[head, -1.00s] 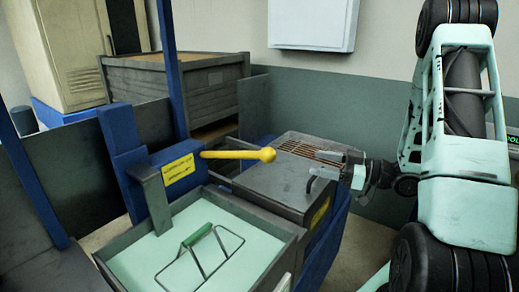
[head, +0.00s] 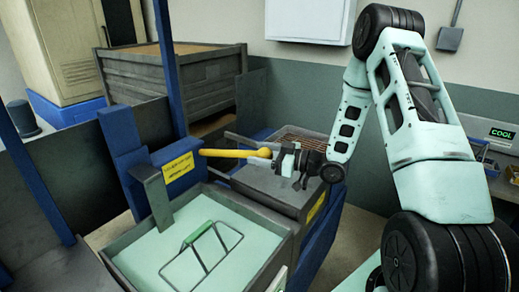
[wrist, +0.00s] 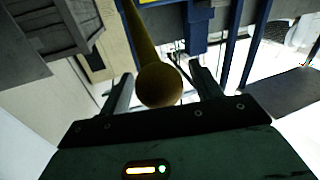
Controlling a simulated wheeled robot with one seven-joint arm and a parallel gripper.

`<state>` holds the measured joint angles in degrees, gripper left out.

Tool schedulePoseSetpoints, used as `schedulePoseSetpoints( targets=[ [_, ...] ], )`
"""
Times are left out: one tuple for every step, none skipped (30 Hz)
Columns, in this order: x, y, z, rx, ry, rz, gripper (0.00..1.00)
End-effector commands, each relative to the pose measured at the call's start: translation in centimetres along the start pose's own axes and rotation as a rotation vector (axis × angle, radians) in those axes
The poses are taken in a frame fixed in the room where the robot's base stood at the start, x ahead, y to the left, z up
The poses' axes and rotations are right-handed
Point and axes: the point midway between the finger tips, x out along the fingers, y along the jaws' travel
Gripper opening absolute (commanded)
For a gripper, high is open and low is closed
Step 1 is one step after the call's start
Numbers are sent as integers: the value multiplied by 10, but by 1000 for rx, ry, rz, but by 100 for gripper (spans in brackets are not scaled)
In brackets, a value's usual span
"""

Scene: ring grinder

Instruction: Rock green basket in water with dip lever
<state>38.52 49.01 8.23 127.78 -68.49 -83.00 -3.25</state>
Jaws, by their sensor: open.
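The yellow dip lever (head: 228,153) sticks out to the right from the blue post, above the water tank (head: 262,218), and ends in a round knob. The green-handled basket (head: 197,236) shows in the tank with its dark wire frame at the pale water. My gripper (head: 280,158) is at the knob end of the lever. In the wrist view, the lever's knob (wrist: 158,85) lies between the two spread fingers of my gripper (wrist: 162,88). The fingers are open, and I see no clear contact with the knob.
A grey machine housing with a brown grate (head: 302,138) stands right behind the tank. A large grey crate (head: 178,78) is at the back left. A blue upright (head: 168,65) rises behind the lever. A bench with bins (head: 490,165) is at right.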

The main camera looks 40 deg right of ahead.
Motion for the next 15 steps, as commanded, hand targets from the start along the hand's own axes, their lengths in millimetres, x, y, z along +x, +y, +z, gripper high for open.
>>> schedulePoseSetpoints(
  targets=[
    [4,0,-1,0,0,-1,64],
    [5,0,-1,0,0,0,64],
    [6,0,0,0,0,0,64],
    [7,0,0,0,0,1,64],
    [8,0,0,0,-1,1,64],
    [8,0,0,0,-1,1,64],
    [8,0,0,0,-1,1,64],
    [8,0,0,0,-1,1,64],
    [8,0,0,0,-1,1,64],
    [8,0,0,0,-1,1,64],
    [8,0,0,0,-1,1,64],
    [8,0,0,0,-1,1,64],
    [8,0,0,0,0,1,55],
    [8,0,0,0,-1,1,47],
    [8,0,0,0,0,1,36]
  ],
)
